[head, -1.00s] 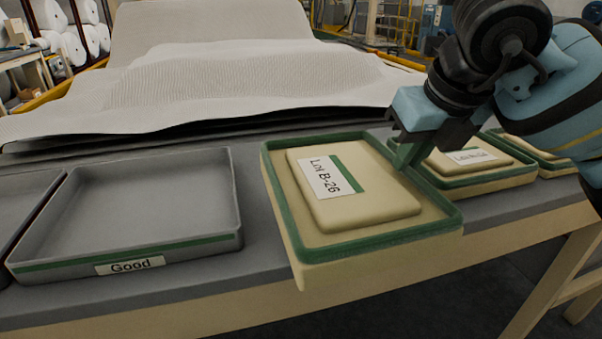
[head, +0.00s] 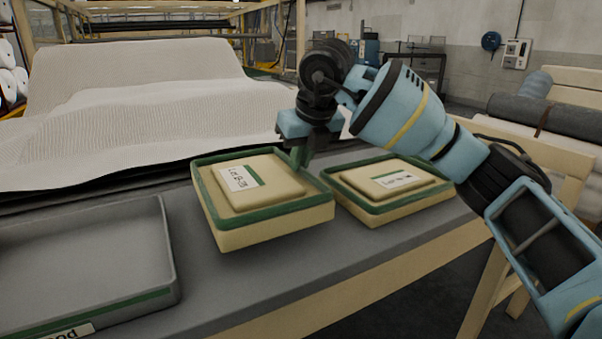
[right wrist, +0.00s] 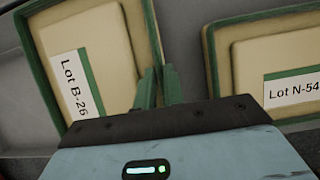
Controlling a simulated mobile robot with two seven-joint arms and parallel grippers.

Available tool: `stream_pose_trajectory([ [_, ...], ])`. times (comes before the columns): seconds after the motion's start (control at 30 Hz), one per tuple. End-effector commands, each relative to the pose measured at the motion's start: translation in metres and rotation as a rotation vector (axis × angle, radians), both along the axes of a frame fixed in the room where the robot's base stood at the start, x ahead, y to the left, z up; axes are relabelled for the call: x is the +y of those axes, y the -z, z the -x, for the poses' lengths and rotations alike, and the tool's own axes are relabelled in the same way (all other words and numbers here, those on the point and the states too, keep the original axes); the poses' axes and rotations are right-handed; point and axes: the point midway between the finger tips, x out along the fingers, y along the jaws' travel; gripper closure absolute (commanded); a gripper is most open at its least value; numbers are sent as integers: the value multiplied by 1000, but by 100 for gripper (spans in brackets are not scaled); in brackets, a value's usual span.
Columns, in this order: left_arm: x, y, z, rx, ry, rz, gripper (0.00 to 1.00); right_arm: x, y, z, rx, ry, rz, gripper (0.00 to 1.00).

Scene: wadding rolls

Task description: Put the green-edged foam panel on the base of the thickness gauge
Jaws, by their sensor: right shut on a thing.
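The green-edged foam panel labelled Lot B-26 (head: 285,222) is cream with a raised middle block and sits askew over the grey table, right of the grey tray. Whether its underside touches the table is unclear. My right gripper (head: 300,157) is shut on its far right green edge. In the right wrist view the closed fingers (right wrist: 157,88) grip the right rim of this panel (right wrist: 105,40). The thickness gauge is not recognisable in any view. My left gripper is not in view.
A similar green-edged panel labelled Lot N-54 (head: 355,208) lies close on the right, also in the right wrist view (right wrist: 245,30). A grey tray (head: 168,255) with a green stripe is at lower left. White wadding (head: 150,110) spreads behind. Rolls (head: 560,118) are at far right.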

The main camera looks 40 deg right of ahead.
Motion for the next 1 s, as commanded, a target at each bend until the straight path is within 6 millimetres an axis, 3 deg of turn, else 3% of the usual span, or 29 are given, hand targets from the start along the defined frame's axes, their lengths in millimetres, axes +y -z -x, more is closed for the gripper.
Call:
stream_pose_trajectory([
  [0.27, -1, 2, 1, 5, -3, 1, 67, -1, 4, -2, 0, 0, 1, 100],
  [0.53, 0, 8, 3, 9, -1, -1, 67, -1, 35, -2, 1, 1, 0, 100],
  [0.9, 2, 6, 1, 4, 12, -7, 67, -1, 38, -2, -1, 1, 0, 100],
  [0.93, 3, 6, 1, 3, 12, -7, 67, -1, 38, -2, -1, 1, 0, 89],
  [1.0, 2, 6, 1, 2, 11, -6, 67, -1, 38, -2, -1, 1, 0, 79],
])
